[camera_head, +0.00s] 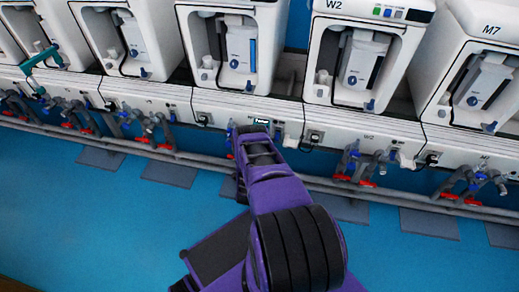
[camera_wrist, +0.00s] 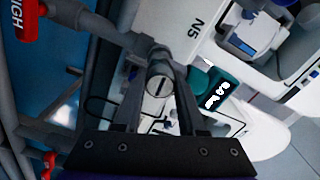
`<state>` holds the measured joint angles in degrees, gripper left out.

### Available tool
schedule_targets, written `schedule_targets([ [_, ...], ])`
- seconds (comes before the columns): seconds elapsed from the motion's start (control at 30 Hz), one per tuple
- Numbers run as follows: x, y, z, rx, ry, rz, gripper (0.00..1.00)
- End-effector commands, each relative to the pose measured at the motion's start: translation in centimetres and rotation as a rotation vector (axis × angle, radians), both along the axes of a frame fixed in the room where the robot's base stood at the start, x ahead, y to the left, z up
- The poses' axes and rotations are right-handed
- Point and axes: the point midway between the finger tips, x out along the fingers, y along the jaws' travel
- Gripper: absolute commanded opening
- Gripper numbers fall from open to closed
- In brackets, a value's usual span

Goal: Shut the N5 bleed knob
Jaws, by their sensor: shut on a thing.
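The N5 bleed knob (camera_wrist: 158,86) is a small grey round knob with a slot across its face, on grey pipework in the wrist view. My gripper (camera_wrist: 159,72) has its two dark fingers on either side of the knob, shut on it. The N5 label (camera_wrist: 196,24) is on the white panel beside it. In the head view my gripper (camera_head: 248,137) reaches the pipework under the white units, and my arm hides the knob.
A red-handled valve (camera_wrist: 25,18) marked HIGH and grey pipes lie left of the gripper. In the head view, white test units (camera_head: 365,60) stand in a row, with blue and red valves (camera_head: 357,165) below. The blue floor (camera_head: 110,220) in front is mostly clear.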

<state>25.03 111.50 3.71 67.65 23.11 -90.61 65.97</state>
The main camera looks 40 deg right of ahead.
Motion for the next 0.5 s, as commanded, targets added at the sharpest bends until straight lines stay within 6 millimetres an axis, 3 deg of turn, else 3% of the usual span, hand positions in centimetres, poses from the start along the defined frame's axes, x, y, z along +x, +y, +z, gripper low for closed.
schedule_targets([
  [0.5,0.1,0.06,-0.03,0.075,-0.086,0.003,0.0],
])
